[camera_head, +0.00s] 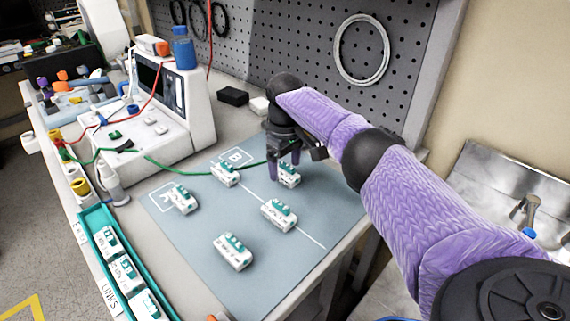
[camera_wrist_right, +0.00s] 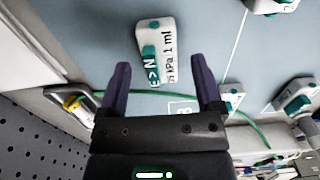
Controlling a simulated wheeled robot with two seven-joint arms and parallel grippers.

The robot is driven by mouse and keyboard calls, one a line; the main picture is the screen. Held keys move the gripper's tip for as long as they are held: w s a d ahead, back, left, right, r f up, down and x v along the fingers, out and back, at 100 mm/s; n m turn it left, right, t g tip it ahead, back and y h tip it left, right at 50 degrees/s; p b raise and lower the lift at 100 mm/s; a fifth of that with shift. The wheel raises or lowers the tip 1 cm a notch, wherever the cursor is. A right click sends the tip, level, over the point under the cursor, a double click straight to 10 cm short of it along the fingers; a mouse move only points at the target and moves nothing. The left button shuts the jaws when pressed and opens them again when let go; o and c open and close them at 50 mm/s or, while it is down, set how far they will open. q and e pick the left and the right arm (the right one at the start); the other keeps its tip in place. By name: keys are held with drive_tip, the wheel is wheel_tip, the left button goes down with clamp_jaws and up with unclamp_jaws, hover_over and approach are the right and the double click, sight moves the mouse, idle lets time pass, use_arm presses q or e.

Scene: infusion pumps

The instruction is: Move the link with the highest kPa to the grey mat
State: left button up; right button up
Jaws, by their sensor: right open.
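A blue-grey mat (camera_head: 190,243) with white outlines marked A and B lies on the bench. Several white links with teal tops stand on it: near A (camera_head: 181,199), near B (camera_head: 224,173), in the middle right (camera_head: 279,214) and at the front (camera_head: 232,252). Another link (camera_head: 288,175) is at the far right, under my right gripper (camera_head: 284,172). In the right wrist view my right gripper (camera_wrist_right: 163,72) is open, with this link (camera_wrist_right: 154,50) ahead of and partly between its fingertips. Its label shows "kPa 1 ml"; the leading figure is unclear. My left gripper is not in view.
A teal tray (camera_head: 96,216) with three more links stands along the left bench edge. A white pump (camera_head: 185,98) with a blue bottle (camera_head: 184,48) stands behind the mat. A green tube (camera_head: 190,172) crosses the mat's far side. A pegboard (camera_head: 300,40) closes the back.

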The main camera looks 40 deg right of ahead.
sight(285, 172)
use_arm(q)
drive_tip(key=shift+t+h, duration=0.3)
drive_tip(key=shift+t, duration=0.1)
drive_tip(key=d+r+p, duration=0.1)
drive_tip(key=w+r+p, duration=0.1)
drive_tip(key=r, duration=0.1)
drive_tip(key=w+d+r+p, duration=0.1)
drive_tip(key=p, duration=0.1)
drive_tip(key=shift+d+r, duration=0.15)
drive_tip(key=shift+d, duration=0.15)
use_arm(e)
wheel_tip(285, 172, up, 12)
